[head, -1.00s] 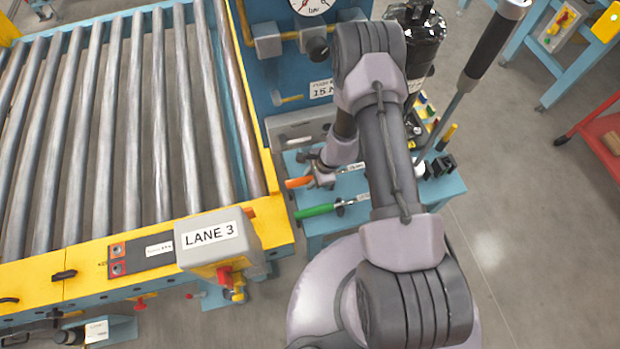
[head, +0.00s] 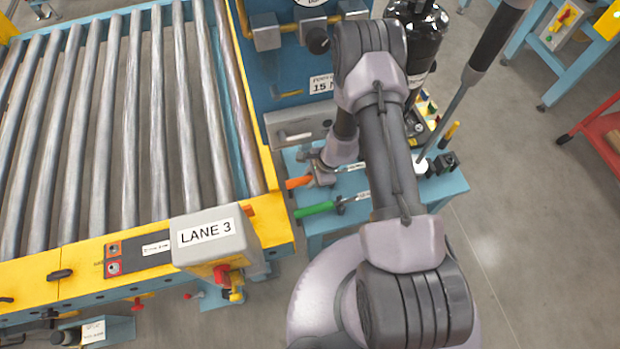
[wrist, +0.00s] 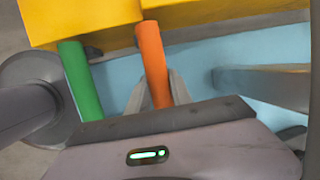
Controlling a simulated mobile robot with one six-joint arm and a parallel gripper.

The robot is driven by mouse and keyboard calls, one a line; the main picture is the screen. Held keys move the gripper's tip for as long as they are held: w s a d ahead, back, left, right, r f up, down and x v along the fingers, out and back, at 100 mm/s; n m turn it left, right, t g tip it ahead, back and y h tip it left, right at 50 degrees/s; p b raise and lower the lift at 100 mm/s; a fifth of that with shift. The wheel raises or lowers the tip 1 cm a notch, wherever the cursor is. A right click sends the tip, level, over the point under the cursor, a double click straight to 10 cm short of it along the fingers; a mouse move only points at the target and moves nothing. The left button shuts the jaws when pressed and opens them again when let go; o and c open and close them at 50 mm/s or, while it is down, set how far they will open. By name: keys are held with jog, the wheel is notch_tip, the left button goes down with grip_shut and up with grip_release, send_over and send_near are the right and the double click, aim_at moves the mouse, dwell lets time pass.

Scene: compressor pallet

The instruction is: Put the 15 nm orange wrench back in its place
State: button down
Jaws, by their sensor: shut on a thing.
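The orange wrench (head: 298,182) lies at the left edge of the blue table, its orange handle pointing left. My gripper (head: 322,172) is at the wrench, around the part just right of the handle. In the wrist view, the orange handle (wrist: 152,62) runs between the two fingers of my gripper (wrist: 158,90), which is shut on it. The green wrench (head: 318,208) lies parallel to it, nearer the front, and its green handle also shows in the wrist view (wrist: 80,80). My arm hides part of the table and the wrench's far end.
The yellow-edged roller conveyor with the LANE 3 box (head: 207,238) stands close on the left. A blue panel with a 15 N label (head: 322,84) rises behind the table (head: 447,190).

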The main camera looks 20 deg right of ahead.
jog(key=shift+f, duration=0.25)
jog(key=c, duration=1.1)
grip_release()
jog(key=p+v, duration=0.7)
jog(key=v, duration=1)
jog(key=shift+d+r, duration=0.1)
jog(key=shift+r, duration=0.15)
jog(key=shift+s, duration=0.1)
